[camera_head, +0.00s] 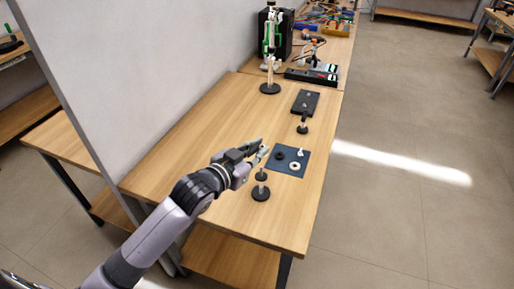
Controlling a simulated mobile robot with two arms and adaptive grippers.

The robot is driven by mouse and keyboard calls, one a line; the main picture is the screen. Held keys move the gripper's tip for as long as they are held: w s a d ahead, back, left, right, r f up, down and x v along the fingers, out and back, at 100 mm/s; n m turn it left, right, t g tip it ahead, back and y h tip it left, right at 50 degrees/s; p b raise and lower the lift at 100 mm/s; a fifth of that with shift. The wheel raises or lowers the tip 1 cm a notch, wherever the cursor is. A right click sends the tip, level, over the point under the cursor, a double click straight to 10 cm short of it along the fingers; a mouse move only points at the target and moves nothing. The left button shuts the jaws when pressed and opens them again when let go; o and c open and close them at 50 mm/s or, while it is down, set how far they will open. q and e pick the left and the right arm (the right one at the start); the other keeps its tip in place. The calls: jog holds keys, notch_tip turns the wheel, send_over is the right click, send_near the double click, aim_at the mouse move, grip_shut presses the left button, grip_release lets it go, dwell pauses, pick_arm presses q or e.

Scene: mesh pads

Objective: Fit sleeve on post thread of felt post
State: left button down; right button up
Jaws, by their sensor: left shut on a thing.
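My left gripper (265,151) is above the table, just up and left of a pale post on a round black base (261,194). The post stands upright near the front of the table. A dark disc (261,177) shows around or in front of the upper post; I cannot tell whether it touches the post. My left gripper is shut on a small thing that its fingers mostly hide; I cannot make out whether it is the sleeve. A dark blue mesh pad (301,172) lies right of the gripper. My right gripper is out of view.
On the pad are a black ring (279,155), a white ring (295,166) and a small white piece (300,152). Behind stand a short dark post (303,127), a dark plate (305,102) and a black-based stand (270,88). A wall (150,80) borders the left; the table's left part is clear.

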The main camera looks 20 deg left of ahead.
aim_at(261, 169)
pick_arm(q)
jog(key=shift+f+b, duration=2)
jog(key=shift+f, duration=2.15)
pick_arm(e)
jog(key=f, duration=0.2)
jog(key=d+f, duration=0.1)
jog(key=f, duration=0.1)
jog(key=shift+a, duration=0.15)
